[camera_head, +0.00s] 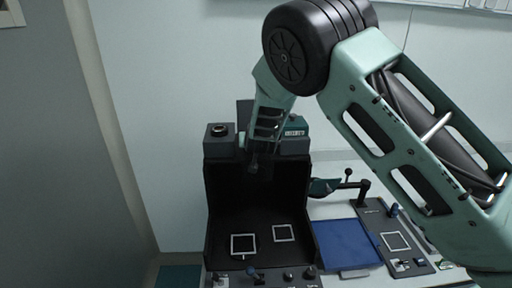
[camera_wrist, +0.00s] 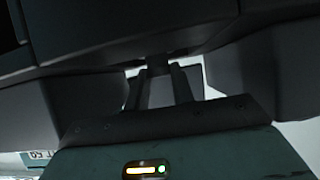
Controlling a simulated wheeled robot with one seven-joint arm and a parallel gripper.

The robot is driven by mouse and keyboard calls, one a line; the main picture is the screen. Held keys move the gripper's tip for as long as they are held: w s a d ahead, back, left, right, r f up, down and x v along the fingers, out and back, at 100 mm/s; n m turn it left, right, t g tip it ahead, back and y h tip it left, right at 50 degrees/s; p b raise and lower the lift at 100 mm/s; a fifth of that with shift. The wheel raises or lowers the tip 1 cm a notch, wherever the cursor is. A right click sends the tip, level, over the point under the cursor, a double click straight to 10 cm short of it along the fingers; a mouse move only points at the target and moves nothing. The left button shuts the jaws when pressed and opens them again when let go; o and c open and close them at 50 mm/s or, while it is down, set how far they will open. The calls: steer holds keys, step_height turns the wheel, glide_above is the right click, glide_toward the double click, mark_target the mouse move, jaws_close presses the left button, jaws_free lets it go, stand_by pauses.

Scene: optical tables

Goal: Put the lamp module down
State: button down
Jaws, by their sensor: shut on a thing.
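The lamp module (camera_head: 294,146) is a wide dark grey body with a teal labelled part at its right and a round port on its left block. In the camera_head view it is at the top of a black open-fronted housing (camera_head: 224,192); I cannot tell whether it touches it. My gripper (camera_head: 254,162) points down at its middle, partly hidden by my arm. In the camera_wrist view, the two narrow fingers of my gripper (camera_wrist: 160,78) are shut on a small dark part of the module, whose grey body (camera_wrist: 265,75) spreads to both sides.
Two white square outlines (camera_head: 243,243) mark the housing floor. A blue pad (camera_head: 345,245) lies to the right, beside a dark panel (camera_head: 397,225) with another white square and small knobs. A grey partition (camera_head: 50,150) stands at the left.

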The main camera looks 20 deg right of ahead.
step_height(320, 180, down, 3)
steer(key=shift+r+p, duration=0.1)
steer(key=shift+p, duration=0.25)
steer(key=c, duration=1.2)
jaws_free()
